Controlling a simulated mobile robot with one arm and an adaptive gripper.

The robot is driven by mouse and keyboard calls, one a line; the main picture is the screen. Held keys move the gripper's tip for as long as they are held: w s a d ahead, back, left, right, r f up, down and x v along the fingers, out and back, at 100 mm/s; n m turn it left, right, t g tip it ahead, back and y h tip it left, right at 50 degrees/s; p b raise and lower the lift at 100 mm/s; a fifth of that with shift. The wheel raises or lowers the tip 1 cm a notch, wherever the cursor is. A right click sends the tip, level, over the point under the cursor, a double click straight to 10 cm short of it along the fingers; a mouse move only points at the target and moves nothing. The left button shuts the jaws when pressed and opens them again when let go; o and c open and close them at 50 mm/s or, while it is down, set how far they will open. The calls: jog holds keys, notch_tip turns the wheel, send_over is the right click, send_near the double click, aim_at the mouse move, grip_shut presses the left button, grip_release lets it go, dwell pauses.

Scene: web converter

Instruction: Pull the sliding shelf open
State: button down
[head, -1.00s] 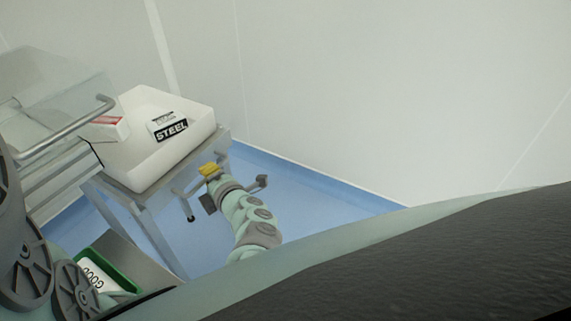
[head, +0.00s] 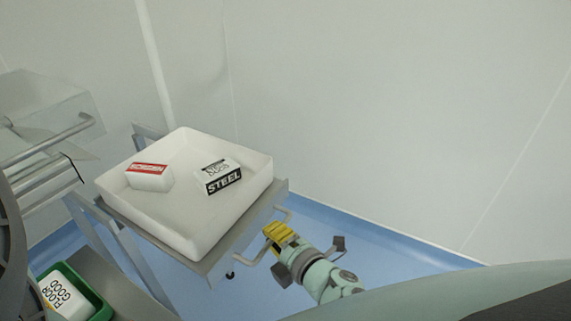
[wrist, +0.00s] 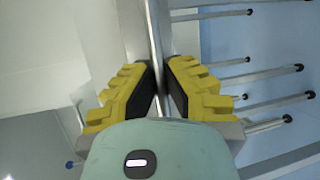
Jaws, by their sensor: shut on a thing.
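The sliding shelf (head: 217,269) is a grey metal plate, drawn out to the right on its metal frame in the head view. A white tray (head: 188,225) sits on it. A bent metal handle (head: 250,258) stands out from the shelf's right edge. My gripper (head: 279,237) has its yellow fingers at that handle. In the wrist view, the fingers of my gripper (wrist: 161,85) close from both sides on the metal handle bar (wrist: 157,55). The fingers partly hide the handle.
The tray holds a red-and-white box (head: 149,178) and a STEEL-labelled box (head: 220,177). A clear cover with a bar handle (head: 50,139) is at the left. A green bin (head: 88,289) is at the lower left. Blue floor (head: 385,240) is open to the right, before a pale wall.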

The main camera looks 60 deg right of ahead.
jog(key=shift+s+d, duration=0.1)
jog(key=shift+s, duration=0.7)
jog(key=c, duration=1)
grip_release()
jog(key=v, duration=1.2)
jog(key=shift+d, duration=0.1)
